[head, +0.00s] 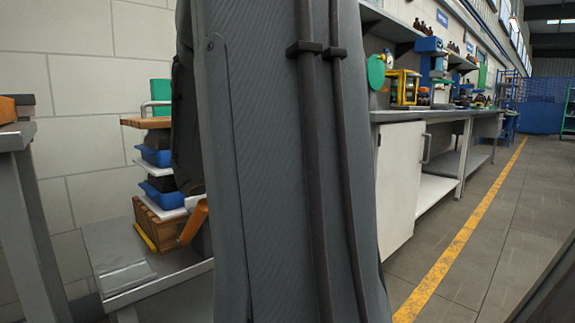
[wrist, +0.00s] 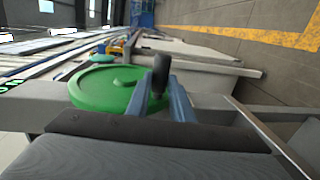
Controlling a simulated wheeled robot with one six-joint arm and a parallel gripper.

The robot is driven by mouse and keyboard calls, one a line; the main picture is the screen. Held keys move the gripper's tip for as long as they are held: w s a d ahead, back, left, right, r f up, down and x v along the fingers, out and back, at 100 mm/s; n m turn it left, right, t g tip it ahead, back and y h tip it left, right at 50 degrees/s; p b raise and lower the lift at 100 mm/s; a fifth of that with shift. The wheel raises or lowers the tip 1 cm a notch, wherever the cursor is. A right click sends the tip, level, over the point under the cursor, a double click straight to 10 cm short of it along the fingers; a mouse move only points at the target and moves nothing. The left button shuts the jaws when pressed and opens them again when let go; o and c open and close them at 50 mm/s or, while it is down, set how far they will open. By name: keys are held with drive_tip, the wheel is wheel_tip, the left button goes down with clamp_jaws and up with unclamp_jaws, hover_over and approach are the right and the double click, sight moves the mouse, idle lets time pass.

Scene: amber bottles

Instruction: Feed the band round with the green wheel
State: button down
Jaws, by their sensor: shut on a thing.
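The green wheel (wrist: 98,92) is large and near in the wrist view, a round disc with a raised hub and a dark upright handle (wrist: 161,70) near its rim. My gripper (wrist: 158,88) has its two blue-grey fingers on either side of this handle and is shut on it. In the head view a green disc (head: 376,72), which looks like the same wheel, shows at the bench's near end. My gripper is hidden there behind a large grey part of my arm. I cannot make out the band in either view.
A bench (head: 425,114) runs back along the right wall, with a yellow-framed device (head: 403,88) and blue equipment on it. A low table (head: 130,270) at left holds stacked blue trays (head: 155,156) and wooden crates. The floor right of the yellow line (head: 465,230) is clear.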

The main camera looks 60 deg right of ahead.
drive_tip(key=shift+s+f, duration=0.1)
drive_tip(key=shift+f, duration=0.4)
drive_tip(key=c, duration=1.6)
unclamp_jaws()
drive_tip(key=shift+r, duration=0.15)
